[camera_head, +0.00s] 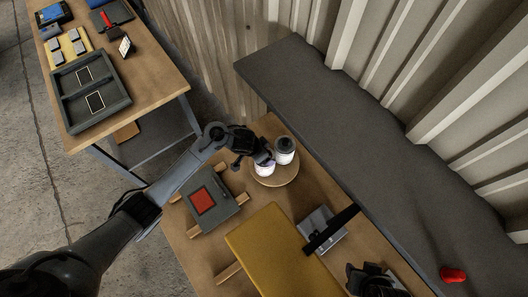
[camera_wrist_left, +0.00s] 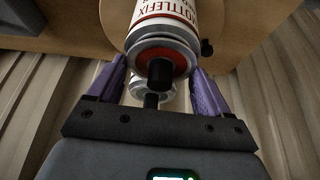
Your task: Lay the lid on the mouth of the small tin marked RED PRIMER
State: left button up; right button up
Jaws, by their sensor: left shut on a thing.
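Two small tins stand close together on a round wooden board (camera_head: 277,180) in the head view. The nearer white tin (camera_head: 264,170) is just under my left gripper (camera_head: 259,157), and the grey-topped tin (camera_head: 286,152) is beyond it. In the left wrist view, a silver-rimmed round top with a red ring and black knob, which I take as the lid (camera_wrist_left: 160,72), lies between the purple fingers of my left gripper (camera_wrist_left: 160,75). RED PRIMER is not readable.
A grey case with a red panel (camera_head: 202,200), a yellow box (camera_head: 272,248) and a metal bracket (camera_head: 322,228) lie on the wooden table. A dark ledge (camera_head: 340,130) runs behind it. A red object (camera_head: 453,275) sits at right. A side table holds a tray (camera_head: 88,92).

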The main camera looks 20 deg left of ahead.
pick_arm(q)
jog(key=shift+f, duration=0.1)
dwell(1.0)
jog(key=o, duration=1)
jog(key=shift+c, duration=0.2)
jog(key=shift+p, duration=0.35)
notch_tip(320, 180, up, 6)
jog(key=p, duration=0.6)
jog(key=shift+f, duration=0.15)
jog(key=shift+r+p, duration=0.8)
jog(key=shift+r, duration=0.35)
